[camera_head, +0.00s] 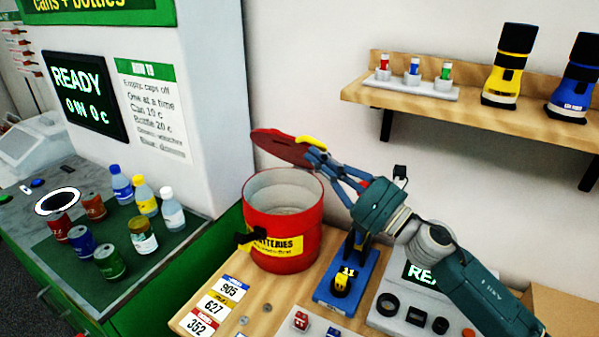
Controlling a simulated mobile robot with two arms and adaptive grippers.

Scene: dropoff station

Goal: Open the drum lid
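The red battery drum (285,222) stands on the wooden counter, with a yellow label on its front. Its mouth is uncovered and its pale inside shows. The red drum lid (282,147) is raised and tilted above the drum's back rim, with a yellow piece (311,141) at its upper right edge. My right gripper (316,154) reaches in from the right, its fingertips at the lid's right end by the yellow piece. The fingers run close together there, but whether they grip the lid is unclear. My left gripper is not in view.
A blue stand (346,278) with a yellow-and-black item is right of the drum. Number cards (214,307) lie in front. Several cans and bottles stand on a green mat (163,262) at left. A wooden shelf (470,108) holds flashlights above right.

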